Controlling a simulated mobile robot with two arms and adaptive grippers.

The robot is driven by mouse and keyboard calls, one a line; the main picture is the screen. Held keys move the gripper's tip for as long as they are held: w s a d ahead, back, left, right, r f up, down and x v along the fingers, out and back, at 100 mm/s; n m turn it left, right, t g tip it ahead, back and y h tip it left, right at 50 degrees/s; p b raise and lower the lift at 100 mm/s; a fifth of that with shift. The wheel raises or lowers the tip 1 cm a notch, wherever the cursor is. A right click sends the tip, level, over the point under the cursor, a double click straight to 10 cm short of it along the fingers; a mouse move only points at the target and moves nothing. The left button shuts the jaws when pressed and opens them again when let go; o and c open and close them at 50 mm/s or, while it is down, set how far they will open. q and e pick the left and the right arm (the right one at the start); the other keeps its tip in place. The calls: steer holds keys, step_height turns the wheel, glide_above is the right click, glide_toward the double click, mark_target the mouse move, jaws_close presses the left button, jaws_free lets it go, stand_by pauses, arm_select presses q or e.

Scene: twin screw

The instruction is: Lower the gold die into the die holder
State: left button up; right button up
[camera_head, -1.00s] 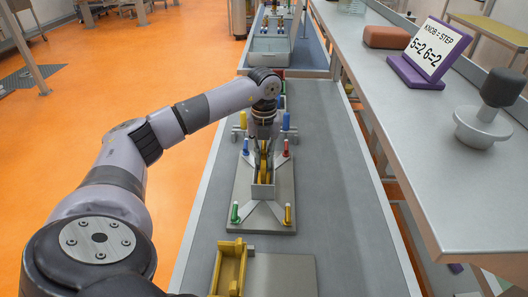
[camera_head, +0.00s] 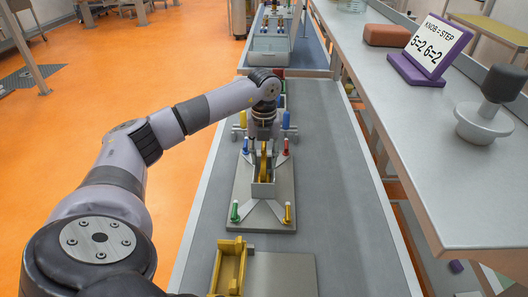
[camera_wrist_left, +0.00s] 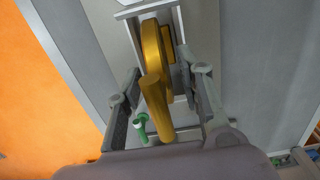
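The gold die (camera_wrist_left: 155,62) is a thick disc with a round gold handle, seen in the left wrist view. Its disc stands on edge inside the grey, open-topped die holder (camera_head: 263,190), between the walls. In the head view the die (camera_head: 265,163) is partly covered by my left gripper (camera_head: 264,150), which is over the holder. In the left wrist view the gripper's fingers (camera_wrist_left: 165,92) are spread on either side of the die, with gaps beside the handle. How deep the disc sits cannot be told. My right gripper is not in view.
Green (camera_head: 235,211), gold (camera_head: 287,213), blue (camera_head: 245,146) and red (camera_head: 285,146) pegs surround the holder on its base plate. A yellow fixture (camera_head: 228,268) is nearer. A shelf at right carries a purple-framed sign (camera_head: 432,50) and a knobbed weight (camera_head: 490,108). Bench right of the plate is clear.

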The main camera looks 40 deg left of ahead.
arm_select(q)
steer(key=shift+f, duration=0.1)
step_height(320, 180, up, 12)
steer(key=shift+r, duration=0.1)
stand_by(0.5)
stand_by(0.4)
